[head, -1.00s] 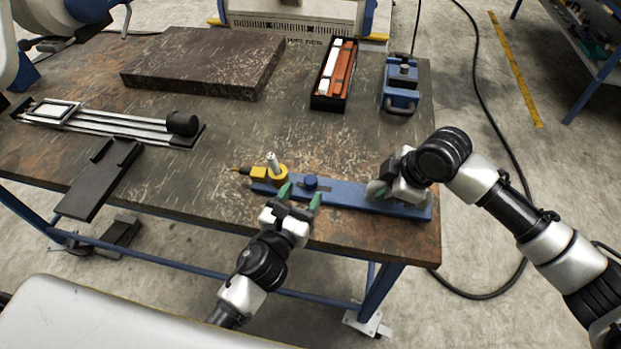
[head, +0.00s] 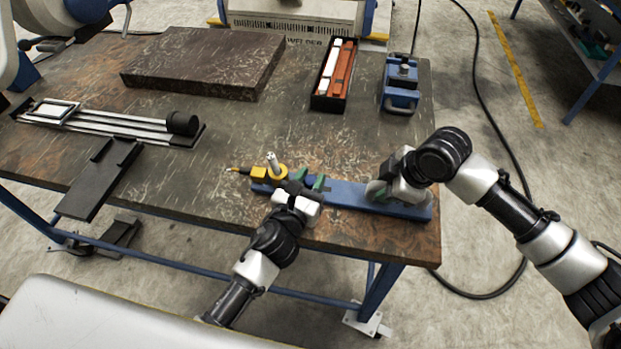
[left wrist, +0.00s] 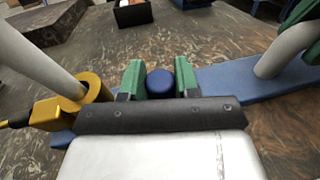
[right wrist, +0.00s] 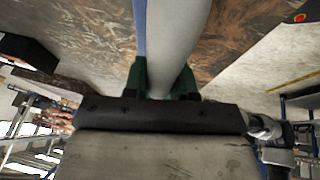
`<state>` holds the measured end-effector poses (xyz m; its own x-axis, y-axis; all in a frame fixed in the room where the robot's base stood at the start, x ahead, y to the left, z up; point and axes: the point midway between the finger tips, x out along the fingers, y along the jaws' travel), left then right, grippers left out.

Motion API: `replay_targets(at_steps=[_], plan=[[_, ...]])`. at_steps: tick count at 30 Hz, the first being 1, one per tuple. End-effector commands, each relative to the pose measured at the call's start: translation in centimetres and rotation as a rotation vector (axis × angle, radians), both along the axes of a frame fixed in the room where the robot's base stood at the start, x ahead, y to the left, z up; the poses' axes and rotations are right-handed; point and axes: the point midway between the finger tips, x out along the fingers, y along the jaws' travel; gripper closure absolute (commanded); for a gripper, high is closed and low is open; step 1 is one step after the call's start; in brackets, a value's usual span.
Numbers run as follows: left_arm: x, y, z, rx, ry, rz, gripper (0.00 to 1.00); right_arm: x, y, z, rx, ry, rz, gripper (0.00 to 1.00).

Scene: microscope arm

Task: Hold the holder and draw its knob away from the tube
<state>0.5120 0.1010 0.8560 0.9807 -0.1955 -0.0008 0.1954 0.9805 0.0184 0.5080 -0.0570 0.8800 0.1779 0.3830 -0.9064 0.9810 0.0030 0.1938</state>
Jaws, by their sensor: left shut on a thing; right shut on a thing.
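The blue holder (head: 350,195) lies along the front of the table, a flat bar with a slot. At its left end a grey tube (head: 272,161) stands in a yellow ring (head: 257,173); both also show at the left of the left wrist view. My left gripper (head: 306,180) is shut on the round blue knob (left wrist: 160,82), its green fingers on either side; the knob is mostly hidden in the head view. My right gripper (right wrist: 167,80) is shut on the grey post (right wrist: 182,35) near the holder's right end. The knob is right of the tube, apart from it.
A black box of white and red pieces (head: 318,103) and a blue device (head: 400,98) stand at the back. A dark slab (head: 180,75) and a railed device (head: 100,118) are farther left. The table's front edge runs close below the holder.

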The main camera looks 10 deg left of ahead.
Motion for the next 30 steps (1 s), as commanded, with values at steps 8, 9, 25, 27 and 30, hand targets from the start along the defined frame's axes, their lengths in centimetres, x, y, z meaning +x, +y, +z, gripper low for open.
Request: replay_targets(at_steps=[8, 9, 25, 27, 30], plan=[[0.0, -1.1, 0.0, -0.003, 0.002, -0.001, 1.0, 0.1, 0.0, 0.2, 0.003, -0.004, -0.001, 1.0], [0.0, -1.8, 0.0, -0.005, 0.002, -0.001, 1.0, 0.1, 0.1, 0.2, 0.003, -0.004, 0.0, 1.0], [-0.1, -3.7, 0.1, -0.002, 0.0, -0.006, 0.54, 0.0, 0.2, 0.2, 0.006, -0.004, 0.001, 1.0], [-0.1, -3.6, 0.1, -0.002, 0.0, -0.005, 0.43, 0.0, 0.2, 0.2, 0.006, -0.004, 0.001, 1.0], [-0.1, -3.5, 0.1, -0.001, -0.001, -0.003, 0.43, 0.1, 0.1, 0.2, 0.005, -0.004, 0.001, 1.0]])
